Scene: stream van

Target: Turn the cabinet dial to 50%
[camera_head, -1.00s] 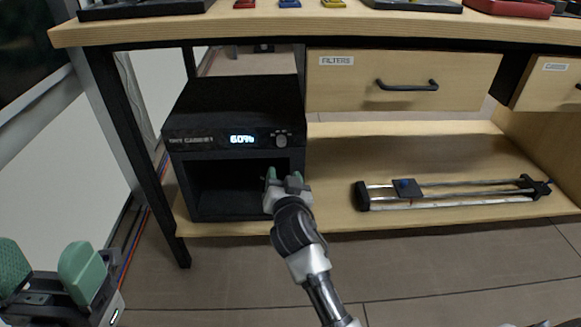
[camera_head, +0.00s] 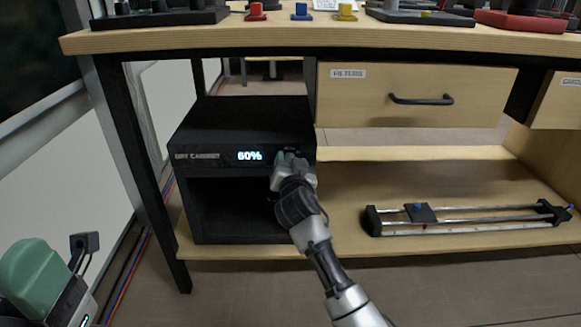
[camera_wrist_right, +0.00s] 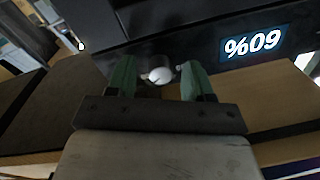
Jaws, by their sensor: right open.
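The black dry cabinet (camera_head: 250,110) stands on the lower shelf at the left. Its lit display (camera_head: 250,156) reads 60%, and the display also shows upside down in the right wrist view (camera_wrist_right: 255,42). My right gripper (camera_head: 291,160) is at the cabinet's front panel, right of the display, and covers the dial in the head view. In the right wrist view the pale round dial (camera_wrist_right: 158,75) sits between the two green fingers, which are open with gaps on both sides. My left gripper (camera_head: 32,275) is partly in view at the lower left, away from the cabinet.
A wooden drawer labelled FILTERS (camera_head: 415,95) with a black handle is right of the cabinet, under the tabletop (camera_head: 330,38). A rail device (camera_head: 465,217) lies on the shelf (camera_head: 350,200). A dark table leg (camera_head: 150,180) stands left of the cabinet.

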